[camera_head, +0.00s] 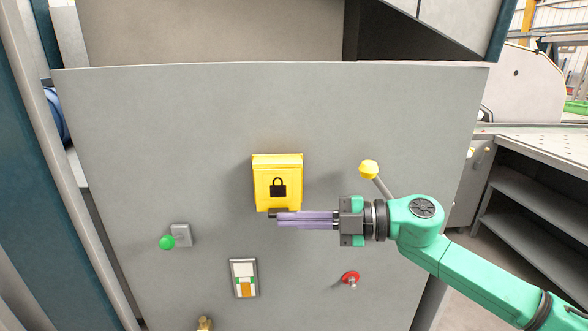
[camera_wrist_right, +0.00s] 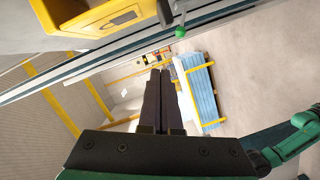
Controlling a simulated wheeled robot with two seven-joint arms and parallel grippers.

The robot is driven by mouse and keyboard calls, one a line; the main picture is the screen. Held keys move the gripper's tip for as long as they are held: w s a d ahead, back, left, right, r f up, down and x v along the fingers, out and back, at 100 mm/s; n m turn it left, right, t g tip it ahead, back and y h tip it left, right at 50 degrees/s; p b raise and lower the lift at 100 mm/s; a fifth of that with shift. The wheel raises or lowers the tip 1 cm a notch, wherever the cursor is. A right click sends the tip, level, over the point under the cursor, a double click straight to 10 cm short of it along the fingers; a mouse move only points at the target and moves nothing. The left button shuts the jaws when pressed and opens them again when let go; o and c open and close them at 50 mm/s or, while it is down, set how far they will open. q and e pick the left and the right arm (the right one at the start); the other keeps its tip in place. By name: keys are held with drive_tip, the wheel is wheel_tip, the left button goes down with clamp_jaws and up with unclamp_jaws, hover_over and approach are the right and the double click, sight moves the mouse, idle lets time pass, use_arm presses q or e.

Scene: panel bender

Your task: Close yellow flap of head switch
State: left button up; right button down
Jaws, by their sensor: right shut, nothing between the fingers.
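The yellow flap (camera_head: 278,180) with a black padlock mark is on the grey machine panel (camera_head: 130,130) in the head view. It hangs down over the head switch, and the switch behind it is hidden. In the right wrist view a yellow housing (camera_wrist_right: 95,18) shows at the top left. My right gripper (camera_head: 272,219) is shut and empty, with its fingertips just at the lower edge of the yellow flap. I cannot tell whether they touch it. The shut fingers also show in the right wrist view (camera_wrist_right: 160,75). My left gripper is not in view.
A green-knobbed lever (camera_head: 168,242) is at lower left of the panel. A yellow-knobbed lever (camera_head: 369,169) stands right of the flap, close to my right wrist. A rocker switch (camera_head: 244,278) is below the flap.

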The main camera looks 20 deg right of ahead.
drive_tip(key=shift+w+d+f+n+t+y+b, duration=0.25)
drive_tip(key=shift+w+f+n+b, duration=0.65)
drive_tip(key=shift+n+b, duration=0.4)
drive_tip(key=shift+w+d+f+n+t+y+b, duration=0.2)
drive_tip(key=shift+w+f+n+b, duration=0.45)
drive_tip(key=shift+w+n+b, duration=0.45)
drive_tip(key=shift+s, duration=0.15)
